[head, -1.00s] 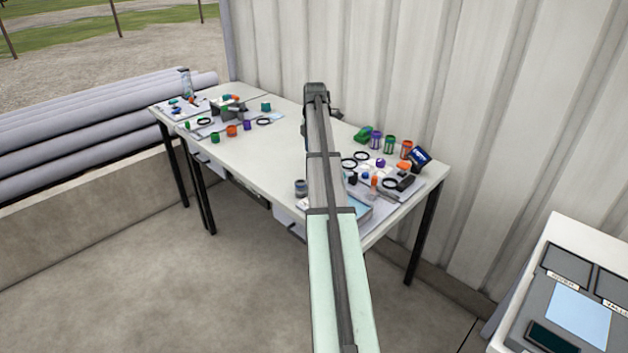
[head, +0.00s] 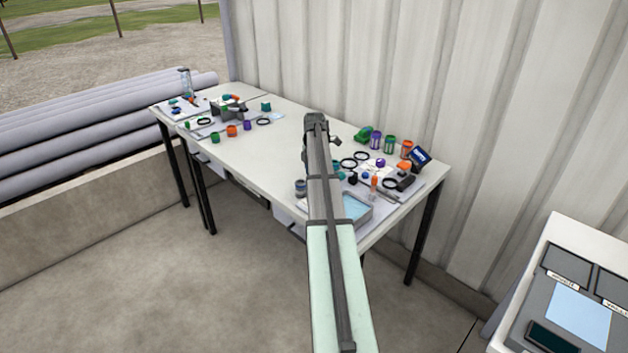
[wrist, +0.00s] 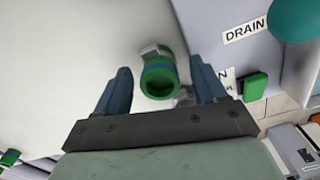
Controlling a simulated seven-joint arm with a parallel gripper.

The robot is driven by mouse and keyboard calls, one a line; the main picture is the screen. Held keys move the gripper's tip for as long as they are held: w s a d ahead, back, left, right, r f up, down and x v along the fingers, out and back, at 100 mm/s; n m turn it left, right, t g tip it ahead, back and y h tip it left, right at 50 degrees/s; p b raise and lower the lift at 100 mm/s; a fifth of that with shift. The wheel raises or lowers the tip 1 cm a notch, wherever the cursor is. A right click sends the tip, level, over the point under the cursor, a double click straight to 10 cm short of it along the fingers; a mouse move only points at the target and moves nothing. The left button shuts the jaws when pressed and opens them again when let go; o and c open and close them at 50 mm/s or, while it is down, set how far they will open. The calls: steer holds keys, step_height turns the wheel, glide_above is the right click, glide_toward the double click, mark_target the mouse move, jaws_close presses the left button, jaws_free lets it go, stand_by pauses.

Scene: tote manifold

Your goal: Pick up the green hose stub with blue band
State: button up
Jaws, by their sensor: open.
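The green hose stub with its blue band (wrist: 158,77) shows in the wrist view, with its round open end toward the camera. Small grey pieces show beside it, above left and below right; I cannot tell what they are. My gripper (wrist: 161,66) is open, with one dark blue finger on each side of the stub and a gap on both sides. In the head view my gripper (head: 317,124) is over the middle of the white table (head: 265,160), and the stub cannot be made out there, probably behind my arm.
A tray (head: 352,221) lies at the front right. The wrist view shows a "DRAIN" label (wrist: 245,31) and a teal round thing (wrist: 296,17).

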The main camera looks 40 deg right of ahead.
steer(key=shift+f, duration=0.1)
steer(key=shift+c, duration=0.3)
steer(key=c, duration=1.1)
step_height(320, 180, up, 9)
steer(key=shift+s+d+r, duration=0.15)
steer(key=shift+d+r, duration=0.05)
steer(key=shift+r, duration=0.1)
steer(key=s+d, duration=1.8)
steer(key=s, duration=0.2)
steer(key=shift+s+d, duration=0.3)
